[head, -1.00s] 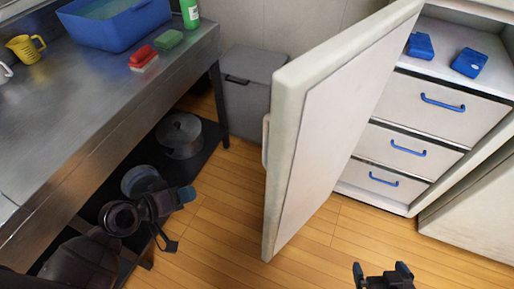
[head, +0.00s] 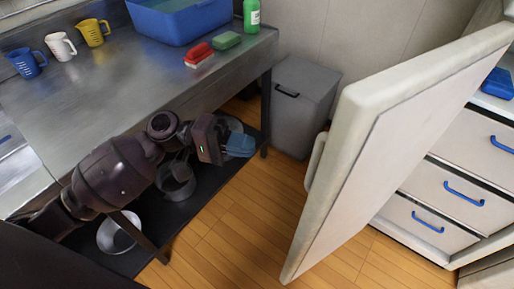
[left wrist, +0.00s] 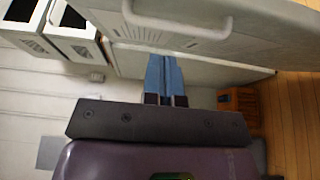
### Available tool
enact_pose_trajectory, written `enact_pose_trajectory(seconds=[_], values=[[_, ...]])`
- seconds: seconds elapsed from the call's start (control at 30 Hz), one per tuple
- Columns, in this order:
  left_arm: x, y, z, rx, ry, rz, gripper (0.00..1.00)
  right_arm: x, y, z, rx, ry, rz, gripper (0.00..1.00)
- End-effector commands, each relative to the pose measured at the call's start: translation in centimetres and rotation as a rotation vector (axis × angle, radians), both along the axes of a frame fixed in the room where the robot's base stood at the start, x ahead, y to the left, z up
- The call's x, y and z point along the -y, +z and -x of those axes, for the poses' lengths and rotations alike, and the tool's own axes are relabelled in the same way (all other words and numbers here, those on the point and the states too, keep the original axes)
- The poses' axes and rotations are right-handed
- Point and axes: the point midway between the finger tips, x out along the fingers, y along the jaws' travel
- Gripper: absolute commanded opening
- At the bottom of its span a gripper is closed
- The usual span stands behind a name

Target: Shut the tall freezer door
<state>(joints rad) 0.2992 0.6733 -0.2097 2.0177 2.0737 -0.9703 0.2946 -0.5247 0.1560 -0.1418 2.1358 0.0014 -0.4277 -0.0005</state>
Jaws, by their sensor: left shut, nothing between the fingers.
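The tall freezer door (head: 395,150) stands wide open in the head view, its free edge toward me and its pale handle (head: 316,162) on the left side. My left gripper (head: 240,145) is shut and empty, left of the door and apart from it, near the steel table's edge. In the left wrist view its blue fingers (left wrist: 163,78) are together, below a pale panel with a bar handle (left wrist: 178,28), which looks like the door's outer face. The freezer body with drawers (head: 455,190) shows behind the door at the right. My right gripper is out of view.
The steel table (head: 110,105) at left carries mugs, a blue basin (head: 180,22), sponges and a green bottle (head: 251,15). Pots (head: 118,232) stand on its low shelf. A grey bin (head: 303,105) stands behind the door's handle side. Wooden floor (head: 235,225) is clear between.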

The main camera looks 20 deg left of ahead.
Motion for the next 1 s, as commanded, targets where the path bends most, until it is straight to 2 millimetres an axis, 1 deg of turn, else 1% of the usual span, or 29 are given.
enact_pose_trajectory(seconds=[0.1, 0.43, 0.47, 0.5, 0.6, 0.73, 1.0], values=[[2.1, 0.2, -0.2, 0.005, -0.002, 0.002, 0.00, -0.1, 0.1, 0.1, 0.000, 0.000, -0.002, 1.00], [7.9, 0.2, -0.7, 0.004, 0.000, 0.002, 0.00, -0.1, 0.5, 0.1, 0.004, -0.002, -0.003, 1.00], [8.4, 0.2, -0.8, 0.004, -0.001, 0.002, 0.00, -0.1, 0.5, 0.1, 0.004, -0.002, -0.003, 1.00], [8.8, 0.2, -0.3, 0.004, 0.000, 0.001, 0.00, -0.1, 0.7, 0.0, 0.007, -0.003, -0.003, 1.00], [9.8, 0.2, 0.6, 0.004, 0.000, 0.001, 0.00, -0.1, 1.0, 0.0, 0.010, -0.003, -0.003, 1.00], [10.7, 0.2, 1.3, 0.003, 0.001, 0.000, 0.00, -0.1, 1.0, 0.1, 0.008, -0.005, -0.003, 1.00], [11.2, 0.0, 1.8, 0.002, 0.002, 0.000, 0.00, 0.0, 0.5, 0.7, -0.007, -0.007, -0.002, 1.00]])
